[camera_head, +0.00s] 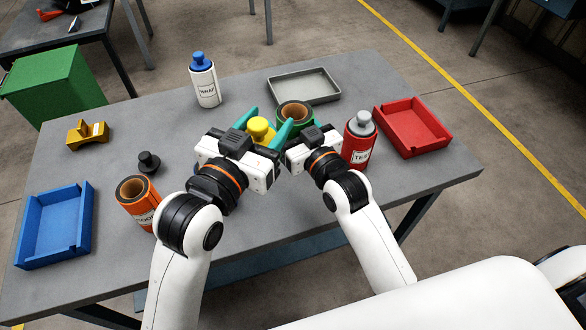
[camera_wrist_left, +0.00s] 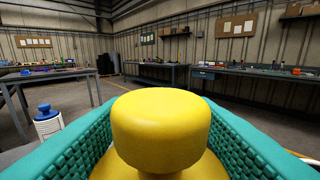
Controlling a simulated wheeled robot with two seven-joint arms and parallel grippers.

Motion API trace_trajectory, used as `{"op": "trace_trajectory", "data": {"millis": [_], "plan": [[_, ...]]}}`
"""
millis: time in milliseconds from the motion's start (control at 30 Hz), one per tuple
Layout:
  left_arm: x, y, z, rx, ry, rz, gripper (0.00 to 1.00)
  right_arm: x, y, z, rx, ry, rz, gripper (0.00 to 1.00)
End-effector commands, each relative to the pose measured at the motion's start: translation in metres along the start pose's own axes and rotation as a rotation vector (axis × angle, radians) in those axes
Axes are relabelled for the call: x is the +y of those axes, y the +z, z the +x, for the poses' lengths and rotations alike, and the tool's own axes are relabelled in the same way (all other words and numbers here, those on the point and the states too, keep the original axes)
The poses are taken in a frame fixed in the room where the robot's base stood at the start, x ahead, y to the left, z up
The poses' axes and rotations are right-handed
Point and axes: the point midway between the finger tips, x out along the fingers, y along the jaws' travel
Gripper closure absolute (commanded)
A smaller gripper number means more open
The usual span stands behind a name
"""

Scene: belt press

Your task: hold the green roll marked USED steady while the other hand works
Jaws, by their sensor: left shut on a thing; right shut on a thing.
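The green roll (camera_head: 281,107) stands on the grey table with its brown core open at the top; no USED mark is visible from here. My right gripper (camera_head: 299,124) is shut on the green roll, and its body hides the roll's near side. My left gripper (camera_head: 265,127) is shut on a yellow knobbed plug (camera_head: 259,127), just left of the roll. In the left wrist view the yellow plug (camera_wrist_left: 160,125) fills the space between the teal fingers. Whether the plug touches the roll is unclear.
A red roll (camera_head: 354,148) with a grey plug stands close right of my right gripper. A white roll (camera_head: 207,92), grey tray (camera_head: 304,96), red tray (camera_head: 440,131), blue tray (camera_head: 83,224), orange roll (camera_head: 130,207), black plug (camera_head: 149,162) and yellow block (camera_head: 76,136) surround the grippers.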

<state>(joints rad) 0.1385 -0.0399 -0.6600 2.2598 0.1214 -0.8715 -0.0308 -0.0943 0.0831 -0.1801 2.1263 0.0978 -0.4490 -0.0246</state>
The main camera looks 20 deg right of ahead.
Motion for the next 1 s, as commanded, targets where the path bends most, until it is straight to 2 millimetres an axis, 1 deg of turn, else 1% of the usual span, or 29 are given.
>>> {"op": "trace_trajectory", "data": {"millis": [33, 200, 367, 500, 600, 667, 1000], "plan": [[0.0, -0.002, 0.0, 0.0, 0.0, 0.0, 0.76, -0.001, -0.012, 0.0, 0.003, -0.003, 0.001, 0.77], [0.0, -0.005, 0.0, 0.0, 0.0, 0.0, 0.76, 0.0, -0.041, -0.001, 0.001, -0.002, -0.001, 0.77], [0.0, -0.006, 0.0, 0.0, 0.0, 0.0, 0.76, 0.0, -0.055, 0.0, -0.001, -0.001, -0.001, 0.77], [0.0, -0.008, 0.0, 0.0, 0.0, 0.0, 0.76, 0.0, -0.075, 0.0, 0.0, -0.001, -0.001, 0.77], [0.0, -0.009, 0.0, 0.0, 0.0, 0.0, 0.76, 0.0, -0.085, 0.0, -0.001, -0.001, -0.001, 0.77], [0.0, -0.009, 0.0, 0.0, 0.0, 0.0, 0.76, 0.0, -0.088, 0.0, -0.003, -0.001, 0.0, 0.77], [0.0, -0.01, 0.001, 0.0, 0.0, 0.0, 0.76, 0.0, -0.091, 0.0, -0.003, -0.001, -0.001, 0.77]]}}
